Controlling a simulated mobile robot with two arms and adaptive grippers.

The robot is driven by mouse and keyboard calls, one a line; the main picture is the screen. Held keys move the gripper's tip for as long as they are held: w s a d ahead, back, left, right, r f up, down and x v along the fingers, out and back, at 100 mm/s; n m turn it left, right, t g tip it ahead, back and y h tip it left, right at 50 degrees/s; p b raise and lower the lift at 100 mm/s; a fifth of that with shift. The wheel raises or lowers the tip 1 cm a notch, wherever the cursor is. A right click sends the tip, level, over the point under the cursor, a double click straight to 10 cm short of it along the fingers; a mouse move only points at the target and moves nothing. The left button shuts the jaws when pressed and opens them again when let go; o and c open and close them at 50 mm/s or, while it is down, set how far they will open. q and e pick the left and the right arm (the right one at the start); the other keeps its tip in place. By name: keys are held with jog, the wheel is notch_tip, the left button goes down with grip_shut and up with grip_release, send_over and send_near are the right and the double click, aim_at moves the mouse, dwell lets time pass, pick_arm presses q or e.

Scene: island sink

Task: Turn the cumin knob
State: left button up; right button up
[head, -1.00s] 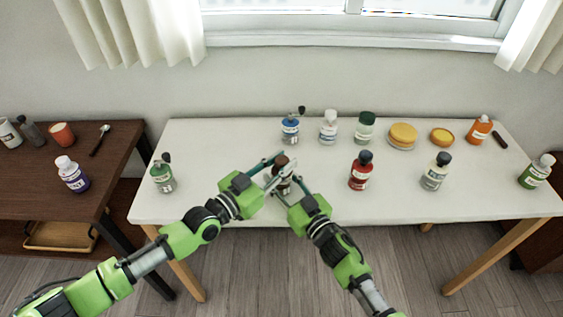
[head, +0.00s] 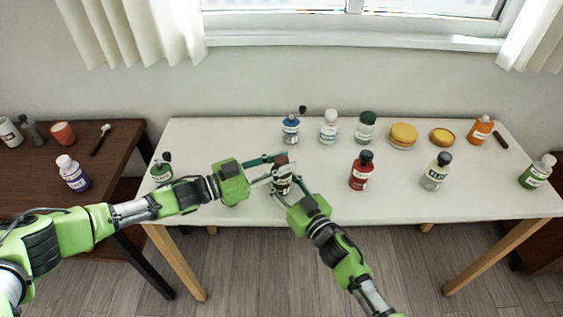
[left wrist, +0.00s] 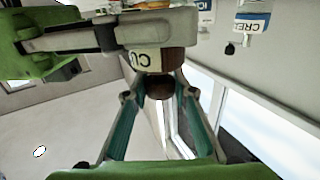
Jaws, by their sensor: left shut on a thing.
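The cumin bottle (head: 283,184), with a dark body and a pale label, stands upright near the table's front edge. Its brown knob (head: 281,160) is on top. My left gripper (head: 280,164) comes in from the left and is shut on the knob. In the left wrist view the knob (left wrist: 160,88) sits between the teal fingers, and the bottle's label (left wrist: 147,60) shows the letters "CU". My right gripper (head: 286,188) comes from the lower right with its fingers around the bottle's body; it appears shut on it. Part of the bottle is hidden by the fingers.
A green bottle (head: 161,170) stands left, behind my left arm. A red bottle (head: 361,171) and a cream bottle (head: 436,171) stand right. Blue (head: 291,130), white (head: 328,127) and other bottles and yellow jars line the back. A brown side table (head: 40,180) is left.

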pick_arm(q)
jog(key=shift+r, duration=0.1)
jog(key=o, duration=1.2)
jog(key=shift+c, duration=0.2)
jog(key=shift+a, duration=0.15)
jog(key=shift+s+a, duration=0.1)
jog(key=shift+a, duration=0.1)
jog(key=v, duration=1.1)
jog(key=shift+s, duration=0.2)
jog(key=shift+a, duration=0.15)
